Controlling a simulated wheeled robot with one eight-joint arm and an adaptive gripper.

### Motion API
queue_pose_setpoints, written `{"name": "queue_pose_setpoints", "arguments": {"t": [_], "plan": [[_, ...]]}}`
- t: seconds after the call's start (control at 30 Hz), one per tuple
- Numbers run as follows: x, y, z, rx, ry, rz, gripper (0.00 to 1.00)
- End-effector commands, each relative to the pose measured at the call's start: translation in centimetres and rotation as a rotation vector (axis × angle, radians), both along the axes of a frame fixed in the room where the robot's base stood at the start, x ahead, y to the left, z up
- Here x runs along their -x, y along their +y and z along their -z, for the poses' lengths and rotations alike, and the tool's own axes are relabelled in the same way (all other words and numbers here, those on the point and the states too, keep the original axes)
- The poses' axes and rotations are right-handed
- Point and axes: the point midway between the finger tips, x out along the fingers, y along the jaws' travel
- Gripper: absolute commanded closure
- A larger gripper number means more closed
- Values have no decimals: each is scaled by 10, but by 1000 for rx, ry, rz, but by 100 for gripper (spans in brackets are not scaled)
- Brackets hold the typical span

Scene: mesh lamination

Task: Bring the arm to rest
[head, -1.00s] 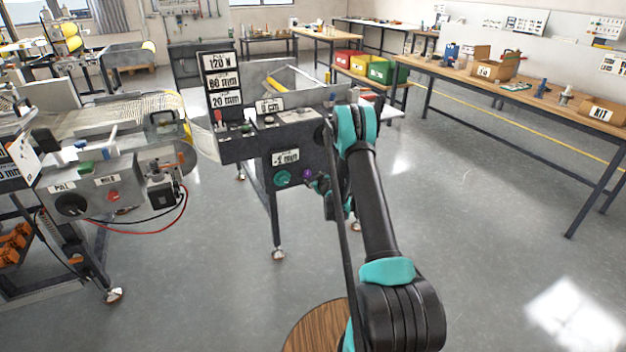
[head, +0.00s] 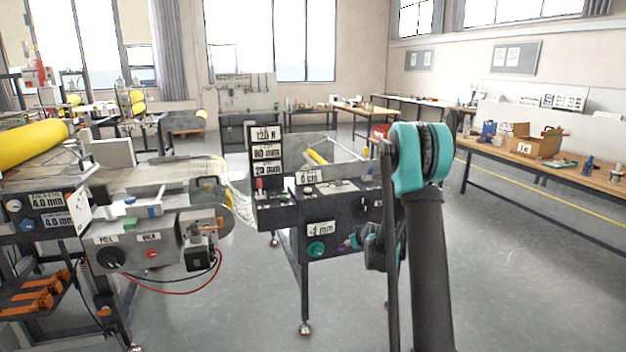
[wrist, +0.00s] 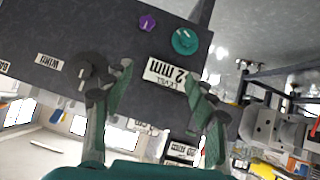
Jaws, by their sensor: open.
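My gripper (wrist: 158,120) is open and empty in the wrist view. Its two fingers stand apart in front of the dark control panel (wrist: 75,20), with the "2 mm" level label (wrist: 170,75) showing between them. The panel carries a teal knob (wrist: 185,41), a purple knob (wrist: 147,23) and a dark knob (wrist: 92,68) close to the left finger. Contact cannot be told. In the head view my arm reaches up at the right of the control station (head: 328,215), and my gripper is mostly hidden behind the arm.
A laminating machine (head: 150,185) with a yellow roll (head: 28,142) stands at left, with red and black cables (head: 185,288) hanging from it. A long workbench (head: 540,165) with boxes runs along the right. The grey floor (head: 520,290) between is clear.

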Motion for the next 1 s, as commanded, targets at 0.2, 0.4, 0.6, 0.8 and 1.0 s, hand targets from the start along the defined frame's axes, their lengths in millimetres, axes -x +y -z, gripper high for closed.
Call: {"name": "queue_pose_setpoints", "arguments": {"t": [0.2,0.4,0.6,0.8,1.0], "plan": [[73,0,-37,-22,110,35,43],[145,-3,-59,-39,210,81,43],[223,-8,-69,-50,309,138,43],[304,-15,-68,-55,404,206,43],[385,-24,-57,-54,493,284,43]]}}
